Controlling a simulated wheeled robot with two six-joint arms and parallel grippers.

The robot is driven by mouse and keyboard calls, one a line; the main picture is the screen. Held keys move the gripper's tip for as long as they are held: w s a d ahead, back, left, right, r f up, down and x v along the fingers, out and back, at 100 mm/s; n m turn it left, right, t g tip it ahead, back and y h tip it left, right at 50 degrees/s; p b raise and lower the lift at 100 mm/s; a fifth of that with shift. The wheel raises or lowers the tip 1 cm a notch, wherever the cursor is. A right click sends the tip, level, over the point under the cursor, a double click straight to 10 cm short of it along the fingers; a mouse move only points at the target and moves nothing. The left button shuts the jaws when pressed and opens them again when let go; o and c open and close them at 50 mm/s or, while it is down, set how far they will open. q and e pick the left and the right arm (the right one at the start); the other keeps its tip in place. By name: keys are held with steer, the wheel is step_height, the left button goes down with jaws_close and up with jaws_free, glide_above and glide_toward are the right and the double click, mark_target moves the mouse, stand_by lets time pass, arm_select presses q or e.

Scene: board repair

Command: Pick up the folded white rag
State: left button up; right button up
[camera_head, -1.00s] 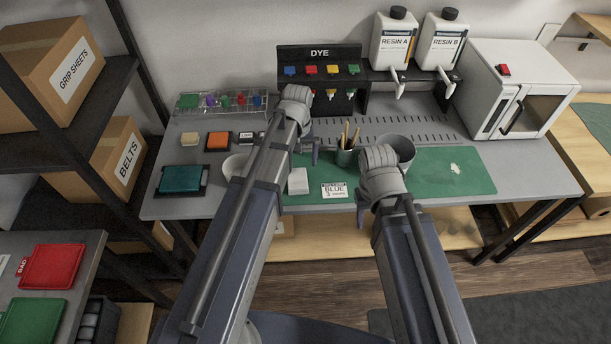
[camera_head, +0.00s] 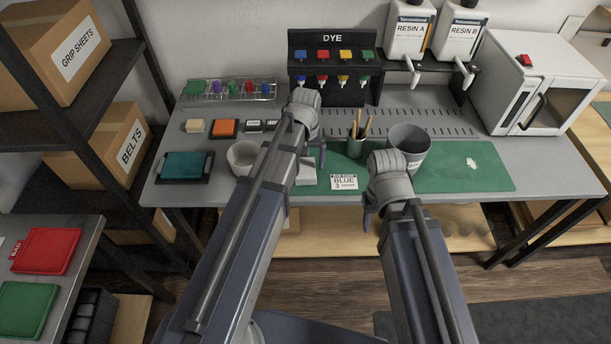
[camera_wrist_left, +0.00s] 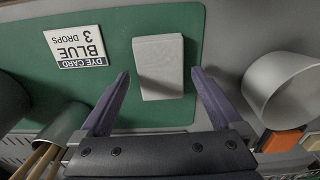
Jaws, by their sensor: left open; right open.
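The folded white rag (camera_head: 306,174) lies on the green mat, partly hidden behind my left arm in the head view. In the left wrist view the rag (camera_wrist_left: 160,50) is a pale, flat rectangular block lying on the mat near its edge. My left gripper (camera_wrist_left: 160,76) is open, with its two fingers apart on either side of the rag's near part in that view; I see no contact. It also shows in the head view (camera_head: 318,157), just above the rag. My right gripper (camera_head: 369,212) is open and empty by the table's front edge.
A dye card (camera_head: 344,182) lies right of the rag. The mat's right part (camera_head: 475,180) is mostly clear.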

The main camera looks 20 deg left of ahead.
mark_target(306, 168)
arm_select(q)
steer(key=shift+f+b, duration=0.45)
steer(key=shift+f, duration=0.5)
arm_select(e)
steer(key=shift+f, duration=0.9)
arm_select(q)
steer(key=shift+r, duration=0.1)
steer(key=shift+c, duration=0.2)
steer(key=c, duration=1.1)
arm_select(e)
steer(key=shift+r, duration=0.15)
arm_select(q)
step_height(306, 168, up, 10)
steer(key=p, duration=1)
arm_select(e)
step_height(306, 168, up, 10)
